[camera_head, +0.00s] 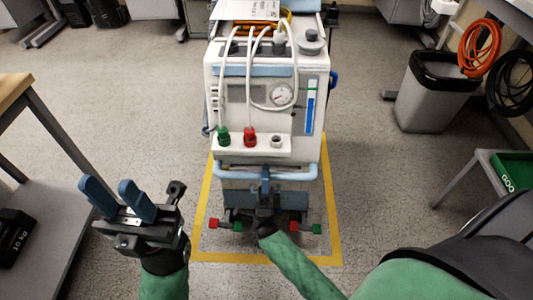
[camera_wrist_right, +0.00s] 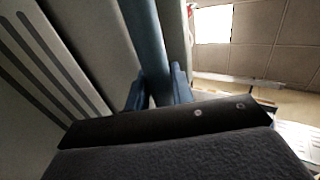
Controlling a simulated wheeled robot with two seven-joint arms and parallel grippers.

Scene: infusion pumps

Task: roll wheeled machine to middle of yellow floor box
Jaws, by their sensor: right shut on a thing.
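The wheeled machine (camera_head: 262,110) is a white medical cart with a gauge, hoses and a light blue front handle bar (camera_head: 235,171). It stands upright over the yellow floor box (camera_head: 332,215), whose front and side lines show around its lower part; the back line is hidden. My right gripper (camera_head: 265,180) is shut on the handle bar at its middle. In the right wrist view the blue fingers (camera_wrist_right: 160,90) close around the blue bar (camera_wrist_right: 148,40). My left gripper (camera_head: 120,195) is open and empty, left of the box and apart from the machine.
A wooden-topped table (camera_head: 15,88) stands at the left. A grey bin (camera_head: 432,95) stands at the right, with orange and black hoses behind it. A low table with a green box (camera_head: 512,170) is at the right edge. Floor on both sides of the machine is clear.

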